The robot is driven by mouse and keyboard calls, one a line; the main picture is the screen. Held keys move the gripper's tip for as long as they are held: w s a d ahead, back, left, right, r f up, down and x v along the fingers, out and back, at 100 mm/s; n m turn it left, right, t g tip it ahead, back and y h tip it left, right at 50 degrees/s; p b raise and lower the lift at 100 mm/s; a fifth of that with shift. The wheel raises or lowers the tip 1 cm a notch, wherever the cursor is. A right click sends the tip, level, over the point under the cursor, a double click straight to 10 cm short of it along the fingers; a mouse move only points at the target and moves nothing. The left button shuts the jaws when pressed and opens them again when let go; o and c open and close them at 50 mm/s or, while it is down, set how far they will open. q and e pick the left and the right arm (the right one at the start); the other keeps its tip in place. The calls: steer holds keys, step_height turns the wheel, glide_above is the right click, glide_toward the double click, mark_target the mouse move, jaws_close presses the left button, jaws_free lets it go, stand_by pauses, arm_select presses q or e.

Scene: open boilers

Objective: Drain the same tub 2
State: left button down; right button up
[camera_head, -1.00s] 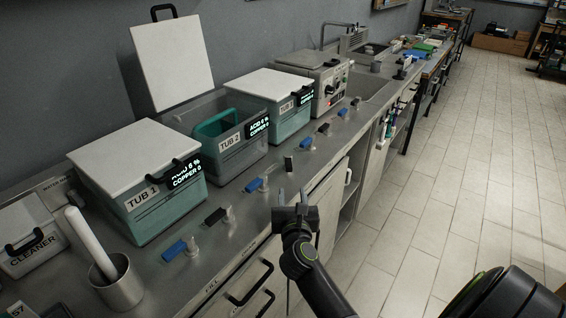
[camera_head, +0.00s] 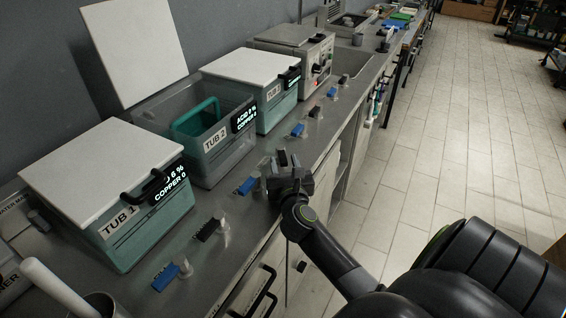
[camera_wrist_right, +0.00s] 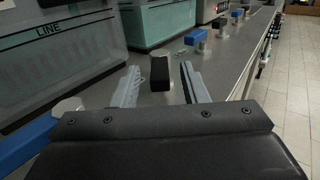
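Tub 2 (camera_head: 222,150) stands in the row on the counter with its white lid (camera_head: 135,45) raised. A teal frame (camera_head: 197,117) is inside it, and its display reads acid 8 %, copper 0. In front of it are a blue valve handle (camera_head: 246,186) and a black valve handle (camera_head: 283,158). My right gripper (camera_head: 279,166) is at the counter's front edge by the black handle. In the right wrist view, its fingers (camera_wrist_right: 159,80) are apart, with the black handle (camera_wrist_right: 160,73) seen between their tips; I cannot tell whether it is within their reach. My left gripper is not in view.
Closed tub 1 (camera_head: 125,160) stands nearer and closed tub 3 (camera_head: 262,75) farther along. More blue and black handles line the counter front, including a black one (camera_head: 208,230) and a blue one (camera_head: 165,277). The tiled floor (camera_head: 430,140) at right is clear.

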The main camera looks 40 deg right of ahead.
jaws_close()
steer(key=shift+w+a+m+g+h, duration=0.25)
steer(key=shift+a+m+g+h, duration=0.2)
steer(key=shift+h, duration=0.25)
steer(key=shift+m+g+h+b, duration=0.25)
steer(key=shift+m+h+b, duration=0.05)
steer(key=shift+m, duration=0.05)
jaws_free()
